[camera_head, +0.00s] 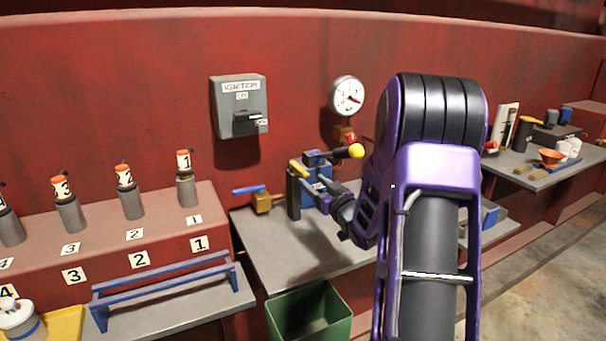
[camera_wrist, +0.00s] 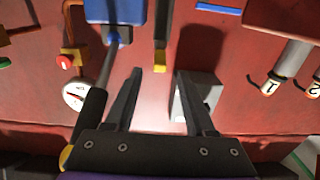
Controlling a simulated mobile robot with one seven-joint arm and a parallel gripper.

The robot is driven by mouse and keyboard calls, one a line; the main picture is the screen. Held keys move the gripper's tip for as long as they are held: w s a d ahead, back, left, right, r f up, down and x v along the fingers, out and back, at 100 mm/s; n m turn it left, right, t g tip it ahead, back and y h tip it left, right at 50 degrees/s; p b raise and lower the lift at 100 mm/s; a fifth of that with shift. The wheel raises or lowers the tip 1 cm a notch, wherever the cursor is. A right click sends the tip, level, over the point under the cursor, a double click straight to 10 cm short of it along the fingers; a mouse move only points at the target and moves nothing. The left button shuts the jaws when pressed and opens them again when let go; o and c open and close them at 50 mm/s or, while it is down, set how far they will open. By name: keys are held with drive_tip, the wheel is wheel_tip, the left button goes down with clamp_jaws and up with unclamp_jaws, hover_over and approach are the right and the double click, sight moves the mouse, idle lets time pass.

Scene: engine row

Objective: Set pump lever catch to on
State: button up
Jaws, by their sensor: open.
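The pump (camera_head: 317,178) is a blue block on the grey bench, with a dark lever ending in a yellow ball (camera_head: 357,151). Beside it stands a dark post (camera_head: 293,198) with a yellow-tipped piece (camera_head: 299,169) at its top, apparently the catch. In the wrist view, which looks upside down, the yellow tip (camera_wrist: 160,70) appears between my open fingertips (camera_wrist: 160,74); nothing is gripped, and contact cannot be told. The pump's blue body (camera_wrist: 115,11) and lever rod (camera_wrist: 108,65) are left of my fingers. My arm hides part of the pump area in the head view.
The grey ignition box (camera_head: 239,106) and gauge (camera_head: 347,95) are on the red wall. A brass valve with a blue handle (camera_head: 248,189) is left of the post. A green bin (camera_head: 309,311) stands below. Numbered cylinders (camera_head: 131,201) stand at left.

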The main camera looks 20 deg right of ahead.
sight(307, 176)
drive_tip(key=w, duration=0.6)
drive_tip(key=shift+w+a, duration=0.2)
drive_tip(key=shift+w, duration=0.2)
clamp_jaws()
idle(1.0)
